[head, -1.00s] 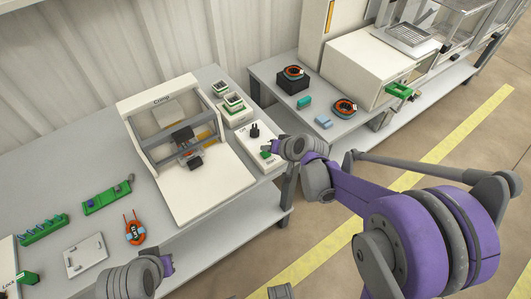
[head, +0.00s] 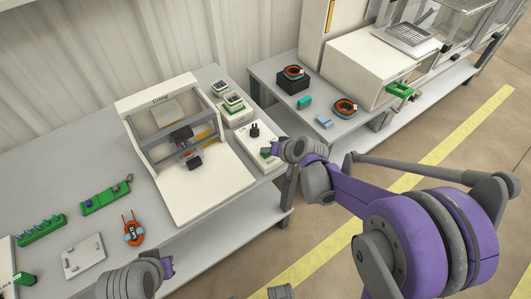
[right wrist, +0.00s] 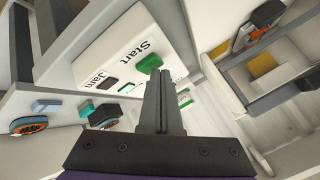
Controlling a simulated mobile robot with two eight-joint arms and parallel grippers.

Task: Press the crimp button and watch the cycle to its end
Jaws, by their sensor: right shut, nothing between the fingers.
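The crimp machine (head: 158,100) stands on the bench in the head view, an open white frame with a dark pressing part (head: 182,134) and a lower dark block (head: 194,162). Right of it is the control box (head: 262,132). In the right wrist view its panel (right wrist: 118,45) reads "Start" beside a green button (right wrist: 150,63) and "Jam" lower down. My right gripper (right wrist: 157,76) is shut and empty, its tips at the green button; whether they touch or press it I cannot tell. Of my left arm only a wrist part shows at the bottom left; its fingers are not seen.
An orange coil (head: 134,231), a white plate (head: 84,256) and green fixtures (head: 106,195) lie on the bench left of the machine. Small boxes (head: 234,104) stand behind the control box. A second table (head: 345,135) at the right holds more coils.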

